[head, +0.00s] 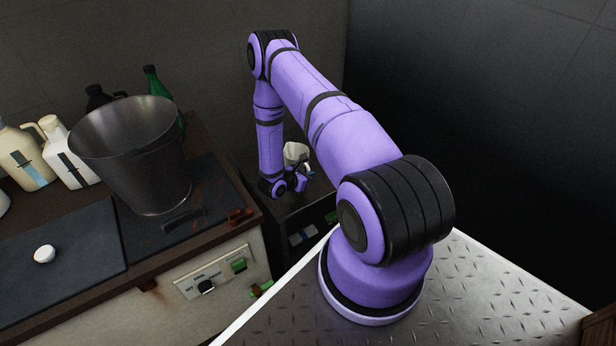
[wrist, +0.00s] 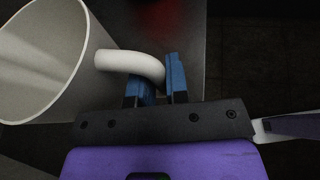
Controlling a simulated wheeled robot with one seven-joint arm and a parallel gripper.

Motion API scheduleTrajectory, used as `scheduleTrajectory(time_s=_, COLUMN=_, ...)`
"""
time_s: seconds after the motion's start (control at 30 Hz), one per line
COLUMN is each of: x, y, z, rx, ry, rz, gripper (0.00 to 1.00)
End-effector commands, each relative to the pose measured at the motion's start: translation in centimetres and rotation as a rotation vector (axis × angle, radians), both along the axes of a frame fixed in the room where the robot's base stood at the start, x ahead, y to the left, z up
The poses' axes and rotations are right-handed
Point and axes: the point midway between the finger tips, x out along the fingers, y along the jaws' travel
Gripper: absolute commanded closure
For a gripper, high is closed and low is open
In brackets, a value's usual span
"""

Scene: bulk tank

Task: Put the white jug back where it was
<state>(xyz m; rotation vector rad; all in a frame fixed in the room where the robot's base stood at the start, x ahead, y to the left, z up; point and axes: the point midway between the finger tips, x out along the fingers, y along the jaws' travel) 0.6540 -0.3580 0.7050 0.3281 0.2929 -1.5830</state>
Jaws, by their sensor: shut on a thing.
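The white jug (head: 297,153) is partly hidden behind my arm in the head view, at the small dark stand beyond the counter. In the wrist view the jug (wrist: 50,65) fills the left side, its wide round mouth facing the camera and its curved handle reaching right. My gripper (wrist: 158,82) has its blue fingers shut on the end of that handle. My gripper also shows in the head view (head: 299,181), just below the jug. I cannot tell whether the jug touches the stand's top or hangs above it.
A large metal bucket (head: 135,160) stands on the counter left of the stand. A white round lid (head: 44,254) lies on a dark panel (head: 60,265).

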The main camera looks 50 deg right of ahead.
Motion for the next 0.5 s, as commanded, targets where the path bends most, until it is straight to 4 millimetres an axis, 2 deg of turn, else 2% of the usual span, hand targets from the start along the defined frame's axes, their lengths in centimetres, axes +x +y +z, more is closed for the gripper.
scheduleTrajectory(time_s=0.07, x=-0.01, y=0.04, z=-0.72, rx=0.002, ry=0.000, rz=0.000, gripper=1.00)
scheduleTrajectory(time_s=0.4, x=0.05, y=0.06, z=-0.94, rx=0.000, ry=-0.001, rz=0.002, gripper=1.00)
scheduleTrajectory(time_s=0.43, x=0.04, y=0.06, z=-0.98, rx=0.000, ry=-0.001, rz=0.002, gripper=0.83)
scheduleTrajectory(time_s=0.5, x=0.04, y=0.05, z=-0.94, rx=0.001, ry=-0.001, rz=0.001, gripper=0.67)
